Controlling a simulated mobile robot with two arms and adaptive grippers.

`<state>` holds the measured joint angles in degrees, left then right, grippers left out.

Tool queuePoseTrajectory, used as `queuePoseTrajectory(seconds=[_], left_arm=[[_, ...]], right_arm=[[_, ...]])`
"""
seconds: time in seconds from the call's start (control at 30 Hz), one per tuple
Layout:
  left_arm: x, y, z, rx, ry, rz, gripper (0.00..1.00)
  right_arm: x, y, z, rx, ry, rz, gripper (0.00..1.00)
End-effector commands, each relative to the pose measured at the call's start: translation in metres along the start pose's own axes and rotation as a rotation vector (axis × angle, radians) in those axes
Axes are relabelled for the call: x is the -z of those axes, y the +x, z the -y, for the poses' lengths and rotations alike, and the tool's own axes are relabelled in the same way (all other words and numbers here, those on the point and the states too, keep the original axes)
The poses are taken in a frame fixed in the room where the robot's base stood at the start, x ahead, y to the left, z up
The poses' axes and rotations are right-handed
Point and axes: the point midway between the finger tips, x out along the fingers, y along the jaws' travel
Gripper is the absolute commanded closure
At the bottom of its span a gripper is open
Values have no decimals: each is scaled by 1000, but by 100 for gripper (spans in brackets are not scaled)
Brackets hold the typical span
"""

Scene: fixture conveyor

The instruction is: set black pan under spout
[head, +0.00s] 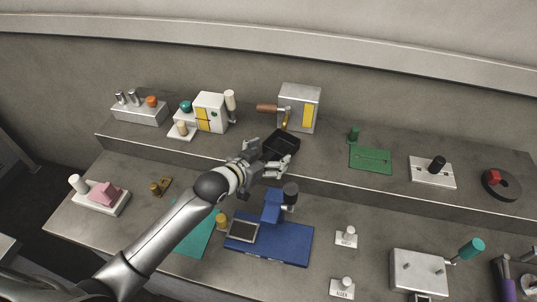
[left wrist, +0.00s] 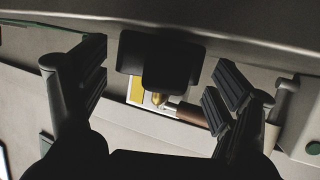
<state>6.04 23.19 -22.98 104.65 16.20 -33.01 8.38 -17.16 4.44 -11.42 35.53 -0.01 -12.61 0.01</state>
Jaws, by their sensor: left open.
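The black pan (head: 284,143) is a small square tray on the raised back shelf, close to the front of a grey dispenser box (head: 300,97). The brass spout (head: 285,121) hangs from the box just behind the pan; whether it is directly above the pan I cannot tell. My left gripper (head: 267,158) is open at the pan's near side. In the left wrist view the pan (left wrist: 160,58) shows between the spread fingers, apart from both, with the brass spout (left wrist: 158,98) beside it. My right gripper is not in view.
A brown handle (head: 267,107) sticks out left of the spout. A white box (head: 209,112) with a pale post stands further left. A blue fixture (head: 272,243) is on the lower level below my gripper. A green plate (head: 370,159) lies to the right on the shelf.

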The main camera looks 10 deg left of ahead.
Motion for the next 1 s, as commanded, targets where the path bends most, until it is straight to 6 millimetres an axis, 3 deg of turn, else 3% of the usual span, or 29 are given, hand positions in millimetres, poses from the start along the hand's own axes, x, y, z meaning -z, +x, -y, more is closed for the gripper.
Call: queuePoseTrajectory(seconds=[0.27,0.8,1.0], left_arm=[[1,-9,0,0,0,1,16],[1,-97,0,-1,1,1,16],[2,-116,0,0,0,0,16]], right_arm=[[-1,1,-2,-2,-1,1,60],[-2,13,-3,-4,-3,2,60],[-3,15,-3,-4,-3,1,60]])
